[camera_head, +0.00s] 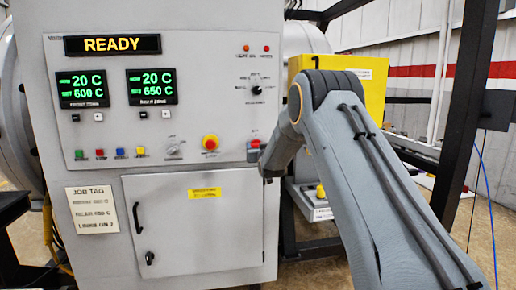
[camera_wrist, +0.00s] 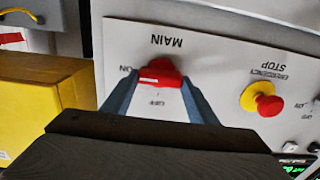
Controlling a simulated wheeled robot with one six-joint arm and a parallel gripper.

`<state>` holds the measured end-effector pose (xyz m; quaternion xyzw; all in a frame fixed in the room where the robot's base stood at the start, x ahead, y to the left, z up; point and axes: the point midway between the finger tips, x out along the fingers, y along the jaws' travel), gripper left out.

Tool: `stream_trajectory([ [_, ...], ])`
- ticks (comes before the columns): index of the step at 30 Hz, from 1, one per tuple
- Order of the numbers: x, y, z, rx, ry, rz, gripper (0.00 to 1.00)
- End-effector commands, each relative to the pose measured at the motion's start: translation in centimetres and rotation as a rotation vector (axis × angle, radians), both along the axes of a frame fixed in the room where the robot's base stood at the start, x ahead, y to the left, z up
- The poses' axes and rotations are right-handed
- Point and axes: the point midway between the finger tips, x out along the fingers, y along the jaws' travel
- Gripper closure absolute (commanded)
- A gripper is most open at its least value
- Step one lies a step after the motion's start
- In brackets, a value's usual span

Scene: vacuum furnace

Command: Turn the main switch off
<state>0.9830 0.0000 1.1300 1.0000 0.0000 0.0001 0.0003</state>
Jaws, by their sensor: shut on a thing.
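The main switch (camera_wrist: 160,72) is a red knob on the pale panel, upside down in the wrist view under the word MAIN. A white mark on the knob lies at its left, on the side of the ON label; the OFF label is below the knob. My gripper (camera_wrist: 158,88) has one finger on each side of the knob and is shut on it. In the head view a little of the red switch (camera_head: 255,143) shows above my gripper (camera_head: 258,154), which hides the rest.
The red and yellow emergency stop (camera_head: 210,143) sits left of the switch in the head view and right of it in the wrist view. A cabinet door with a handle (camera_head: 137,217) is below. A yellow box (camera_head: 365,75) stands behind my arm.

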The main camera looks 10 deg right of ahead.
Motion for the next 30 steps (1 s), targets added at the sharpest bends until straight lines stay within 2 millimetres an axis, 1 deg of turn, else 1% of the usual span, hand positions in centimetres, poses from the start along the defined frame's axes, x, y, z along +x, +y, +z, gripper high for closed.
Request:
stream_trajectory([
  [5,0.01,0.01,-0.06,-0.021,0.000,0.000,0.69],
  [11,0.04,0.06,-0.15,-0.105,0.000,0.000,0.69],
  [17,0.07,0.14,-0.27,-0.260,-0.001,0.000,0.69],
  [30,0.06,0.33,-0.42,-0.678,0.000,0.000,0.69],
])
